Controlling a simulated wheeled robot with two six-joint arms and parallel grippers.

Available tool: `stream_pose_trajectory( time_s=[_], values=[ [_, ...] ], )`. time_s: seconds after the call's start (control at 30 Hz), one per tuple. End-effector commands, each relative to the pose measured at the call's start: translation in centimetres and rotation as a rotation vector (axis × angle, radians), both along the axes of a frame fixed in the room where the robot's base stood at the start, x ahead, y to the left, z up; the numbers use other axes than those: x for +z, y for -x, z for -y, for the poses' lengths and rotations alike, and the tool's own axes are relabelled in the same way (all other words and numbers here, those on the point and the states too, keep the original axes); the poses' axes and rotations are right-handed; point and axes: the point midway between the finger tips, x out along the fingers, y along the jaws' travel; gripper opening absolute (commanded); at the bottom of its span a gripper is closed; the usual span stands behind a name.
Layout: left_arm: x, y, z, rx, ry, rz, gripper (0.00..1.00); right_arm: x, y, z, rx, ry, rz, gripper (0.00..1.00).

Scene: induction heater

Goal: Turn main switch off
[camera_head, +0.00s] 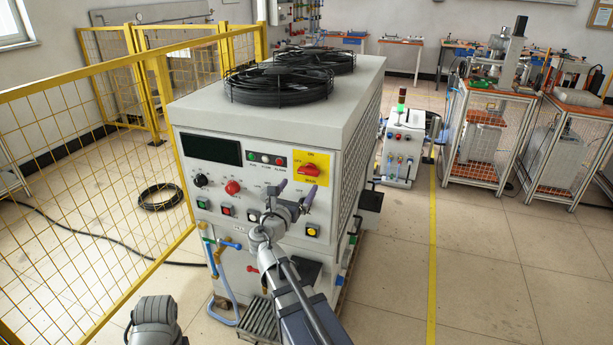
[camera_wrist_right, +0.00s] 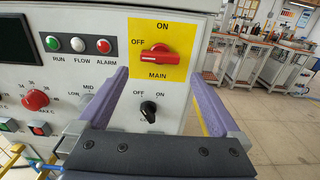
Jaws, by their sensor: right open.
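The main switch is a red rotary handle (camera_head: 311,170) on a yellow plate, at the upper right of the heater's front panel. In the right wrist view the red handle (camera_wrist_right: 157,58) lies roughly horizontal, with ON printed above, OFF to its left and MAIN below. I cannot tell which end of it is the pointer. My right gripper (camera_head: 292,192) is open and empty, in front of the panel and just below the switch. Its purple fingers stand apart on either side of the switch in the right wrist view, not touching it. My left gripper is not in view.
A black OFF/ON knob (camera_wrist_right: 148,108) sits just below the main switch. RUN, FLOW and ALARM lamps (camera_wrist_right: 79,45) and a red knob (camera_head: 232,187) are to the left. A yellow mesh fence (camera_head: 90,190) stands at the left.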

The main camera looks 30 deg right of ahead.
Motion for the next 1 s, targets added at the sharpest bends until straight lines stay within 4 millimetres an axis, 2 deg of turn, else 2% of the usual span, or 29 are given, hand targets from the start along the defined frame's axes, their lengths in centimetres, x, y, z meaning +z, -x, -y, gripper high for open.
stream_pose_trajectory(
  time_s=[0.17,0.4,0.6,1.0],
  values=[
    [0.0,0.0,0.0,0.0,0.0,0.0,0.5,0.0,-0.9,0.9,-0.001,-0.001,0.001,1.0],
    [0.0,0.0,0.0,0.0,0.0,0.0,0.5,0.0,-3.4,3.8,-0.003,-0.002,0.002,1.0],
    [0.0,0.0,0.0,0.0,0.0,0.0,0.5,0.0,-4.7,5.4,-0.001,-0.002,0.002,1.0],
    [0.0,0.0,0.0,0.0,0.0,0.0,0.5,0.0,-5.1,5.9,0.0,-0.003,0.003,1.0]
  ],
)
